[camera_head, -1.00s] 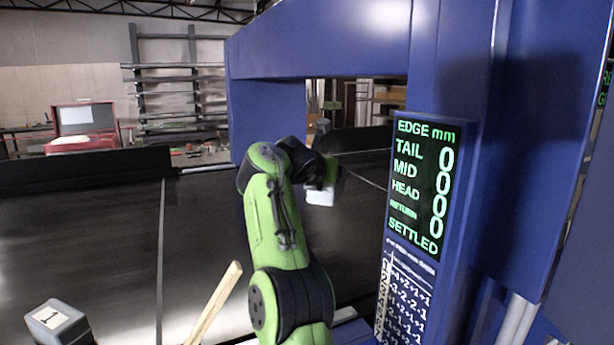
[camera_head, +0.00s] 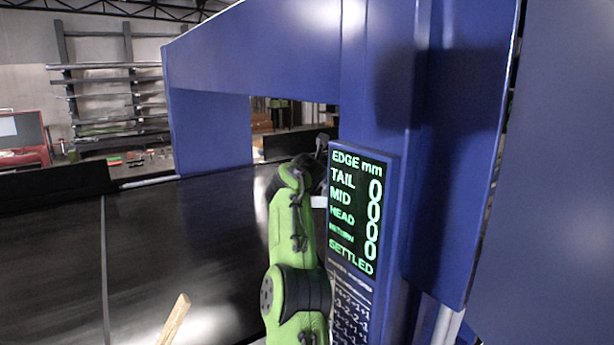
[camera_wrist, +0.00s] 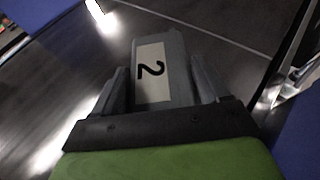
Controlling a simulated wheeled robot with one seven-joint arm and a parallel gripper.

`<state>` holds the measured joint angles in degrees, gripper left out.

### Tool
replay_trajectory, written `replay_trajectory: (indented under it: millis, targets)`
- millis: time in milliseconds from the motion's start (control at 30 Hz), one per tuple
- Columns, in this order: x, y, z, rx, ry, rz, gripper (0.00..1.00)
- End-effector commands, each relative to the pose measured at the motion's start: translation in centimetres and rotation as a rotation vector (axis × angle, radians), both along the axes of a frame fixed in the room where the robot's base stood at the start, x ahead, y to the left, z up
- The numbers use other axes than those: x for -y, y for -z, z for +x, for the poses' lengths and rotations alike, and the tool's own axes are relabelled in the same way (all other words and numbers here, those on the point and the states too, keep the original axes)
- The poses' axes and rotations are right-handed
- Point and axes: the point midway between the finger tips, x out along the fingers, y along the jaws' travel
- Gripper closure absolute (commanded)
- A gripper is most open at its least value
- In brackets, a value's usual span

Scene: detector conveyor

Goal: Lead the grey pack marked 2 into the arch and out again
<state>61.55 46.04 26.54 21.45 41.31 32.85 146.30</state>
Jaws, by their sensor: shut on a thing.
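The grey pack marked 2 (camera_wrist: 176,62) sits between the jaws of my gripper (camera_wrist: 161,80) in the wrist view, its white label with the black 2 facing the camera. My gripper is shut on it above the dark belt. The blue arch (camera_head: 208,130) stands over the belt in the head view. My green arm reaches toward the arch opening, close by the right post. In the head view the right post and display hide most of my gripper; only a sliver of something pale shows at the display's left edge.
The display (camera_head: 355,215) on the right post reads EDGE mm, with zeros and SETTLED. A wooden stick (camera_head: 173,320) rises at the front. The black belt (camera_head: 180,230) is clear on the left. A shelf rack (camera_head: 105,85) and red box (camera_head: 22,135) stand behind.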

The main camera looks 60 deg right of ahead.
Motion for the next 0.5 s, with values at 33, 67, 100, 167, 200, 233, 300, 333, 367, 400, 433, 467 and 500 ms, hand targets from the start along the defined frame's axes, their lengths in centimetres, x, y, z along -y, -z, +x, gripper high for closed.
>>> replay_trajectory:
  millis: [33,67,100,167,200,233,300,333,367,400,433,467,500]
  targets:
    - [0.6,-0.5,-0.4,0.000,0.003,-0.002,0.80]
    - [0.9,-0.5,-0.5,0.000,0.003,-0.001,0.80]
    - [1.2,-0.5,-0.7,0.001,0.002,-0.002,0.80]
    - [1.2,-0.4,-0.7,0.002,-0.001,-0.006,0.80]
    - [0.6,-0.2,-0.3,0.002,-0.003,-0.007,0.80]
    - [0.3,0.0,-0.1,0.002,-0.003,-0.006,0.80]
    - [-0.4,0.1,0.3,0.002,-0.002,-0.006,0.80]
    - [-0.7,0.1,0.4,0.002,-0.002,-0.005,0.80]
    - [-1.1,0.2,0.6,0.002,-0.002,-0.005,0.80]
    - [-1.5,0.2,0.8,0.001,-0.002,-0.005,0.80]
    - [-2.0,0.2,1.0,0.001,-0.002,-0.005,0.80]
    - [-2.4,0.2,1.3,0.002,-0.002,-0.006,0.80]
    - [-2.9,0.3,1.5,0.001,-0.003,-0.005,0.80]
